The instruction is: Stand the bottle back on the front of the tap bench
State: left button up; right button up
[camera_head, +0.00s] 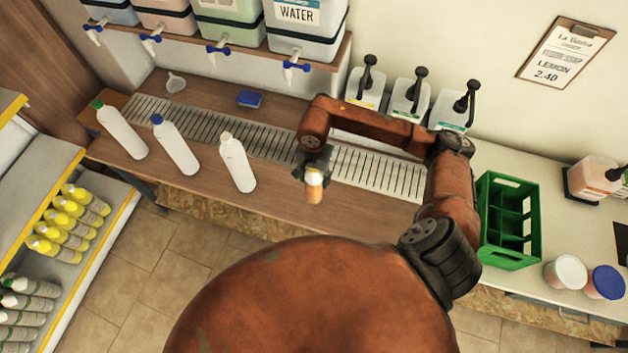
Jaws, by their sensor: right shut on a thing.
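My right gripper (315,163) is shut on a small bottle (314,190) with a white top and an orange-brown lower part. The gripper hides some of it. It shows over the front part of the wooden tap bench (285,205), in front of the metal drain grate. I cannot tell whether its base touches the bench. Three white bottles stand on the bench to the left: one with a green cap (122,132), one with a blue cap (176,147) and one with a pale cap (238,165). My left gripper is not in view.
Drums with blue taps (297,66) hang over the back. A funnel (175,82), a blue sponge (249,99) and pump containers (408,98) stand behind the grate (375,172). A green crate (508,222) is at right. Bench front between the pale-capped bottle and my gripper is clear.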

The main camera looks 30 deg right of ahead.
jog(key=shift+w+d+f, duration=0.1)
jog(key=shift+w+f, duration=0.1)
jog(key=shift+f, duration=0.6)
jog(key=shift+w+d+f, duration=0.15)
jog(key=shift+w+f, duration=0.1)
jog(key=shift+f, duration=0.5)
jog(key=shift+w+d+f, duration=0.1)
jog(key=shift+w+f, duration=0.1)
jog(key=shift+f, duration=0.7)
jog(key=shift+f, duration=0.15)
jog(key=o, duration=1.5)
jog(key=shift+o, duration=0.2)
jog(key=shift+r, duration=0.2)
notch_tip(320, 180, up, 12)
jog(key=shift+r, duration=0.1)
jog(key=shift+s+a, duration=0.1)
